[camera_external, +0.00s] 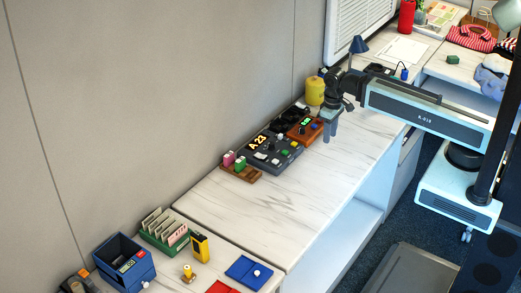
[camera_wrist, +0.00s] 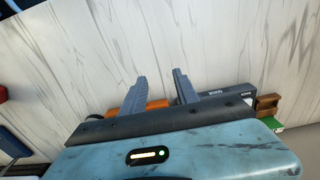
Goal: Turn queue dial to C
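A dark queue console (camera_external: 270,150) with a lit "A 23" display and several coloured buttons sits on the white counter against the wall. An orange-brown box (camera_external: 304,132) with a green display and a blue knob stands just right of it. Which knob is the queue dial, and its setting, are too small to tell. My gripper (camera_external: 329,128) points down, right of the orange box. In the wrist view its two fingers (camera_wrist: 158,86) stand apart with nothing gripped. The orange box (camera_wrist: 155,105) and dark console (camera_wrist: 212,94) show partly behind the gripper body.
A wooden stamp rack (camera_external: 241,171) stands left of the console. A yellow canister (camera_external: 315,91) and blue lamp (camera_external: 357,48) stand behind. A card holder (camera_external: 165,232) and blue box (camera_external: 125,262) are at the near left. The counter's middle is clear.

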